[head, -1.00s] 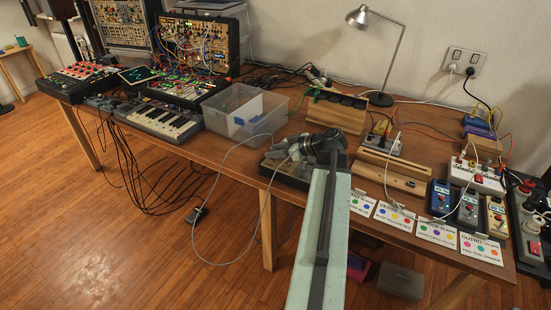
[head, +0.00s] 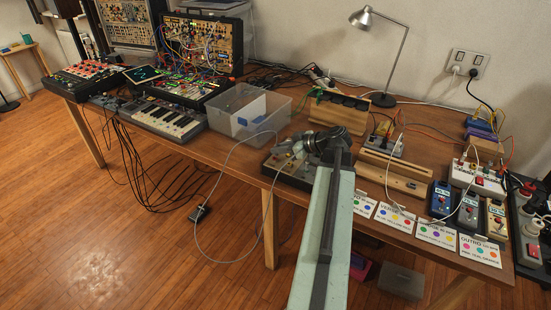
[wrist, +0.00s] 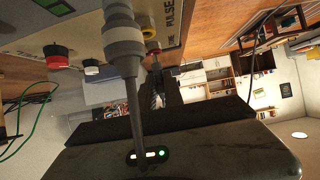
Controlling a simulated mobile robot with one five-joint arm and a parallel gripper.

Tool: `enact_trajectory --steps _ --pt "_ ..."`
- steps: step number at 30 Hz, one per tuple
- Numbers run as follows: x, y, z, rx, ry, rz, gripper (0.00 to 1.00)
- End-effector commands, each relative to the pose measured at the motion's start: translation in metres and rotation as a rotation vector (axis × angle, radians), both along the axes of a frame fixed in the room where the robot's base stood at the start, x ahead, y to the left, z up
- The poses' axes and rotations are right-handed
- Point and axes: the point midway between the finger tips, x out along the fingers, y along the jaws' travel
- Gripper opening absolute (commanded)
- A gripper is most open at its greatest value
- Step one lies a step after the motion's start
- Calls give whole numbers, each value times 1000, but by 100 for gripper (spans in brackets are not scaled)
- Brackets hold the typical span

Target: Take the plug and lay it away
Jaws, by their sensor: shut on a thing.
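My gripper (head: 300,146) is over a small grey box with knobs (head: 285,165) near the table's front edge. In the wrist view the jaws are shut on a grey plug (wrist: 123,45) with a thick ribbed collar. The plug lies close against the box's light panel (wrist: 85,30), between the red and yellow knobs; whether its tip sits in a socket I cannot tell. In the head view a thin grey cable (head: 226,160) runs from near the gripper, over the table edge and down to the floor. My wrist hides most of the plug there.
A clear plastic bin (head: 245,125) stands left of the box, holding a blue piece. A slotted wooden block (head: 340,112) is behind it and a grooved wooden rack (head: 395,176) to the right. Label cards (head: 395,217) line the front edge. A desk lamp (head: 383,98) stands at the back.

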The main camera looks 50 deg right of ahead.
Motion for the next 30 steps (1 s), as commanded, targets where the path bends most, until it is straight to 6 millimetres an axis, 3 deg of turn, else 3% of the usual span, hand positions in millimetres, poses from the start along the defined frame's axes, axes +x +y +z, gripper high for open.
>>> enact_trajectory --steps 18,30 --pt "1 1 23 0 -1 2 0" --pt "1 1 28 0 -1 2 0"
